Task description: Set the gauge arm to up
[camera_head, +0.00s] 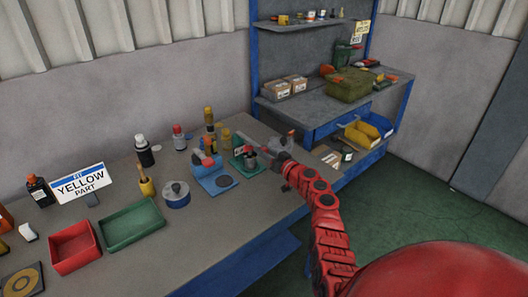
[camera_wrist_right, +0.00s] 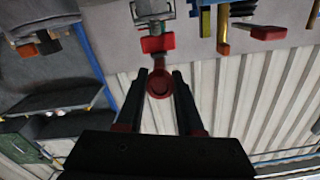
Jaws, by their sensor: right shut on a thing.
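My right gripper (camera_head: 266,153) is at the small gauge with a green base (camera_head: 239,164), near the back right of the bench. In the right wrist view, my two dark fingers (camera_wrist_right: 161,92) are on either side of a round red knob (camera_wrist_right: 159,83), shut on it. The knob joins a red block (camera_wrist_right: 156,44) below a grey-green body (camera_wrist_right: 153,10). I take this red piece to be the gauge arm. My gripper partly covers it in the head view, and I cannot tell its angle. My left gripper is out of view.
A blue fixture (camera_head: 220,184) stands just left of the gauge. Several bottles stand behind it. A round grey-blue pot (camera_head: 176,195), a green tray (camera_head: 131,225) and a red tray (camera_head: 74,249) are farther left. A blue-framed shelf bench (camera_head: 340,115) stands behind right.

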